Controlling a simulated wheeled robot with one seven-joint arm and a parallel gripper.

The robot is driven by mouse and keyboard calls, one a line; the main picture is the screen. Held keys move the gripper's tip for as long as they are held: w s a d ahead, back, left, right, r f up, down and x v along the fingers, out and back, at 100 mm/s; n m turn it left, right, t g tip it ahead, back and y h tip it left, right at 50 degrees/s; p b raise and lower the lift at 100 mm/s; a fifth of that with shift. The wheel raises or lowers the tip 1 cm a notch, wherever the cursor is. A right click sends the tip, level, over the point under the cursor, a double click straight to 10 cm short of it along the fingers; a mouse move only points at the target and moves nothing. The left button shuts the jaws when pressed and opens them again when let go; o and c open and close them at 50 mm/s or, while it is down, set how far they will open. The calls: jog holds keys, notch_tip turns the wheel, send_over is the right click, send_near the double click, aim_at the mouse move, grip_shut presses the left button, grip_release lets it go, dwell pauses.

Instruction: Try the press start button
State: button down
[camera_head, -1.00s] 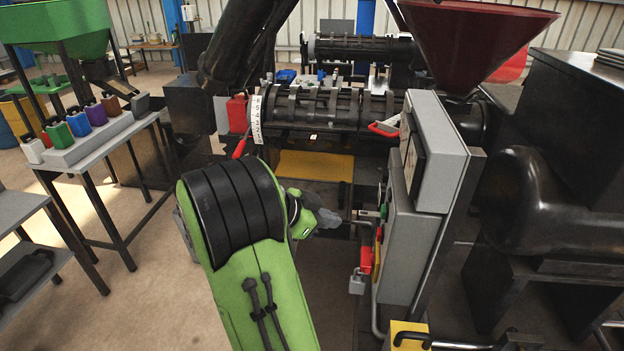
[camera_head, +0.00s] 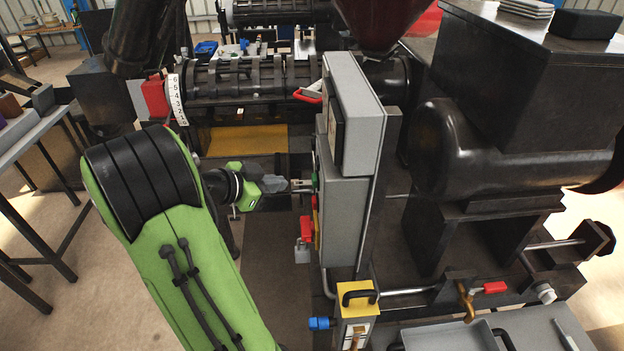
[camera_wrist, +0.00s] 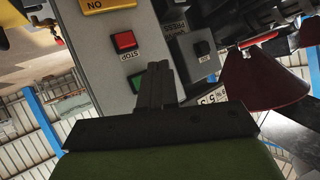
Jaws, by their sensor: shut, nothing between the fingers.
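The grey control cabinet (camera_head: 346,215) of the press stands right of my gripper (camera_head: 305,186) in the head view. My gripper is shut and empty, its tips close to the cabinet's button side. No START label is readable.
A black button (camera_wrist: 203,48) on a grey box lies right of my fingers in the wrist view. A yellow-topped box (camera_head: 357,297) stands at the front. The barrel (camera_head: 245,80) runs behind.

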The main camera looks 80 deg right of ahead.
jog(key=shift+s+d+b, duration=0.25)
jog(key=shift+s+b, duration=0.05)
jog(key=shift+s, duration=0.6)
jog(key=shift+s+d+b, duration=0.2)
jog(key=shift+s+b, duration=0.1)
jog(key=shift+s, duration=0.6)
jog(key=shift+s, duration=0.1)
dwell(0.5)
jog(key=shift+s+d+b, duration=0.1)
jog(key=shift+s+b, duration=0.2)
jog(key=shift+b, duration=0.1)
jog(key=shift+s+d+b, duration=0.1)
jog(key=shift+s+b, duration=0.2)
jog(key=shift+s, duration=0.15)
dwell(0.4)
jog(key=shift+w, duration=0.1)
jog(key=shift+w+a, duration=0.2)
jog(key=shift+w, duration=0.55)
jog(key=shift+w+a, duration=0.2)
jog(key=shift+w, duration=0.6)
jog(key=shift+w+a, duration=0.15)
jog(key=shift+w, duration=0.7)
jog(key=shift+w+a, duration=0.2)
jog(key=shift+w, duration=0.6)
